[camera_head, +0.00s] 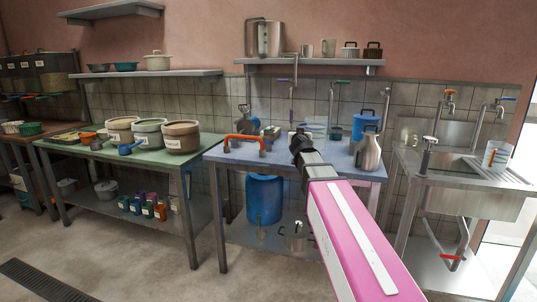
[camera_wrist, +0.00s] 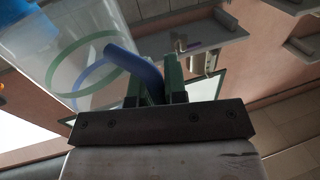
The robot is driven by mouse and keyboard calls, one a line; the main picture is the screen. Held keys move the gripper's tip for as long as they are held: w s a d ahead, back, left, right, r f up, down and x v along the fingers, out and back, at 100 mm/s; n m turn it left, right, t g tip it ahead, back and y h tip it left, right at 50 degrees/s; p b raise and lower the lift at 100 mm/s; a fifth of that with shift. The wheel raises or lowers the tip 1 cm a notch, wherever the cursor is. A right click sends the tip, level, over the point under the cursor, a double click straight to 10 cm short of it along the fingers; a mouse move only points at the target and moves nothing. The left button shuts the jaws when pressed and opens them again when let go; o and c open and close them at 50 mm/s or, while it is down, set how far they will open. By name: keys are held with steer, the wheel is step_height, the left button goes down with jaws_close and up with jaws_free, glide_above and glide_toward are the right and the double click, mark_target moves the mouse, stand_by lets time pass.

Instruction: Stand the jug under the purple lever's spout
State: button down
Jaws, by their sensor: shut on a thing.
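The jug is a clear vessel with a green band and a blue handle (camera_wrist: 138,68); its clear wall (camera_wrist: 55,45) fills the upper left of the wrist view. My gripper (camera_wrist: 158,92) is shut on the blue handle. In the head view my gripper (camera_head: 301,140) is over the blue table, and the clear jug (camera_head: 317,127) shows faintly just beyond it. Its base is hidden, so I cannot tell how high it is. Small wall taps stand behind the table, one with a green lever (camera_head: 342,82). A tap with a bluish-purple lever (camera_head: 507,99) is above the sink; its exact colour is unclear.
The blue table (camera_head: 225,154) bears an orange-handled thing (camera_head: 245,139), a blue container (camera_head: 365,124) and a metal flask (camera_head: 368,155). The sink (camera_head: 470,168) stands right, with another clear vessel (camera_head: 496,154) at its edge. A green table (camera_head: 90,152) with pots stands left.

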mark_target(312, 130)
steer(key=shift+s+d+r+n+y, duration=0.15)
steer(key=shift+d+r+y, duration=0.05)
steer(key=shift+d, duration=0.4)
steer(key=shift+s+d+r+n+y, duration=0.1)
steer(key=shift+d+r+n+y, duration=0.1)
steer(key=shift+d, duration=0.4)
steer(key=shift+s+d+r, duration=0.2)
steer(key=shift+d+r, duration=0.15)
steer(key=shift+d, duration=0.45)
steer(key=shift+s+d+r, duration=0.15)
steer(key=shift+d+r, duration=0.15)
steer(key=shift+d, duration=0.45)
steer(key=shift+a, duration=0.1)
steer(key=shift+w+a+f, duration=0.15)
steer(key=shift+a+f, duration=0.1)
steer(key=shift+a, duration=0.3)
steer(key=shift+w+a+f, duration=0.15)
steer(key=shift+a+f, duration=0.1)
steer(key=shift+a, duration=0.3)
steer(key=shift+w+a+f, duration=0.15)
steer(key=shift+a+f, duration=0.1)
steer(key=shift+a, duration=0.3)
steer(key=a+r+m+h, duration=0.1)
steer(key=a+m+h, duration=0.2)
steer(key=a, duration=0.3)
steer(key=shift+w+a+r+g+h, duration=0.15)
steer(key=shift+w+a+g+h, duration=0.2)
steer(key=shift+h, duration=0.45)
